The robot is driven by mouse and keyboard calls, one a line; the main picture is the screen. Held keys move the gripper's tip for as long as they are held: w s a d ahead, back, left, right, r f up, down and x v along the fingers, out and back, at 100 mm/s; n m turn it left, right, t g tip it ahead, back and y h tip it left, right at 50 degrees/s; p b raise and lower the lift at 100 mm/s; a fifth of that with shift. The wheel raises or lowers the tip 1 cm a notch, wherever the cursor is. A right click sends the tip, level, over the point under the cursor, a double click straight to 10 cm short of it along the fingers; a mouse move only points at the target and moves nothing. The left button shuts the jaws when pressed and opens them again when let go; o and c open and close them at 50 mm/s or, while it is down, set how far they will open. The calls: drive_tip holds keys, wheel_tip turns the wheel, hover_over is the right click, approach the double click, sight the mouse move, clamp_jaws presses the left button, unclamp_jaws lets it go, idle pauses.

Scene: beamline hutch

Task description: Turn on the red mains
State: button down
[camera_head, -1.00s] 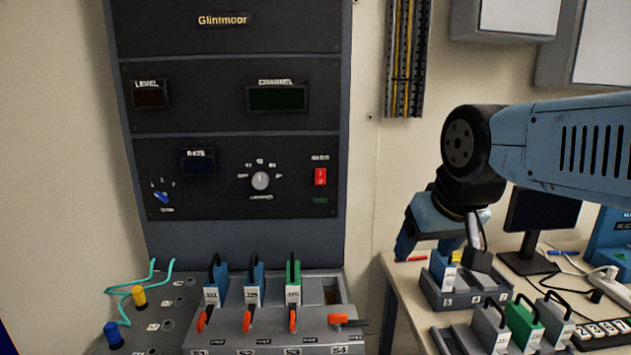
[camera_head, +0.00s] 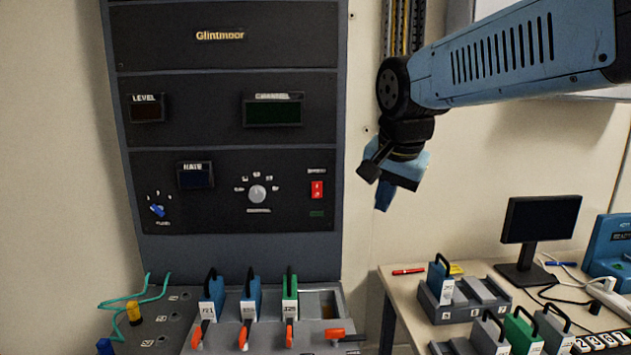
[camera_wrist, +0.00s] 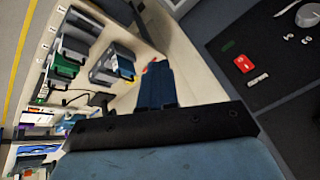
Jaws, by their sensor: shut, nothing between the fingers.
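The red mains switch (camera_head: 317,190) is a small red rocker on the right of the rack's lower black panel. It also shows in the wrist view (camera_wrist: 243,64) at the upper right. A small dark green indicator (camera_head: 317,213) sits below it, unlit. My gripper (camera_head: 383,207) hangs to the right of the rack, fingers pointing down, apart from the switch and at about its height. In the wrist view its blue fingers (camera_wrist: 155,84) are together with nothing between them.
The panel (camera_head: 290,220) also carries a grey knob (camera_head: 257,194) and a blue knob (camera_head: 157,210). Below, a console (camera_head: 250,342) holds several handled modules and orange levers. At right a table (camera_head: 400,285) bears module trays and a monitor (camera_head: 541,222). Bare wall lies right of the rack.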

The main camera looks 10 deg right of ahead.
sight(318, 182)
drive_tip(key=w+a+r+m, duration=0.2)
drive_tip(key=w+a+m, duration=0.2)
drive_tip(key=w, duration=0.3)
drive_tip(key=w+a+r+m, duration=0.3)
drive_tip(key=w+a+m, duration=0.2)
drive_tip(key=w+m, duration=0.2)
drive_tip(key=shift+w+r, duration=0.2)
drive_tip(key=shift+w, duration=0.2)
drive_tip(key=x, duration=0.3)
drive_tip(key=w+x, duration=0.1)
drive_tip(key=x, duration=0.3)
drive_tip(key=r+x, duration=0.1)
drive_tip(key=x, duration=0.3)
drive_tip(key=shift+w+d, duration=0.1)
drive_tip(key=shift+w, duration=0.3)
drive_tip(key=shift+w+r, duration=0.15)
drive_tip(key=shift+w, duration=0.65)
